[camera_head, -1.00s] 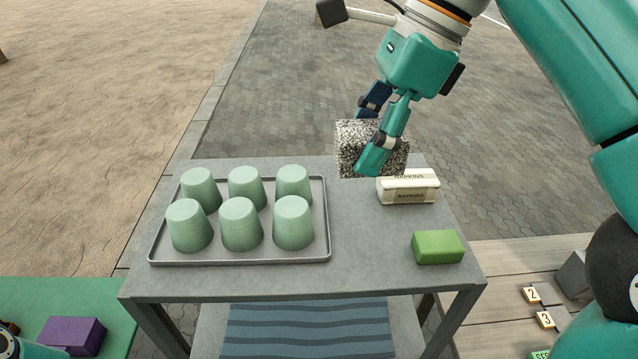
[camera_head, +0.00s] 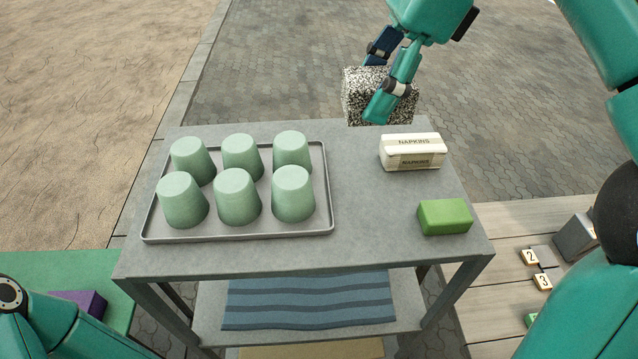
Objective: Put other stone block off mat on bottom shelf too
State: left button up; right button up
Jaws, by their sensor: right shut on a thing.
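My right gripper (camera_head: 384,82) is shut on a speckled black-and-white stone block (camera_head: 362,92). It holds the block at the far edge of the grey table, near its back right corner; the block's exact height is hard to tell. The bottom shelf (camera_head: 212,292) shows under the tabletop, with a blue striped mat (camera_head: 310,302) covering much of it. No block shows on the visible part of the shelf; its rear is hidden by the tabletop. My left arm shows at the lower left, but its gripper is not in view.
A tray (camera_head: 240,239) of several upturned green cups stands on the left of the tabletop (camera_head: 350,225). A napkins pack (camera_head: 412,152) and a green block (camera_head: 444,217) lie on its right. A purple block (camera_head: 88,303) is at lower left, numbered tiles (camera_head: 531,257) at right.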

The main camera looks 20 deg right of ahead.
jog(key=b, duration=0.3)
send_over(349, 215)
jog(key=d, duration=0.1)
jog(key=f, duration=1.5)
jog(key=shift+s+d+f, duration=0.15)
jog(key=shift+d, duration=0.05)
jog(key=shift+f, duration=2.15)
jog(key=shift+f+b, duration=0.15)
jog(key=shift+b, duration=0.15)
jog(key=o, duration=1.6)
jog(key=shift+c, duration=0.2)
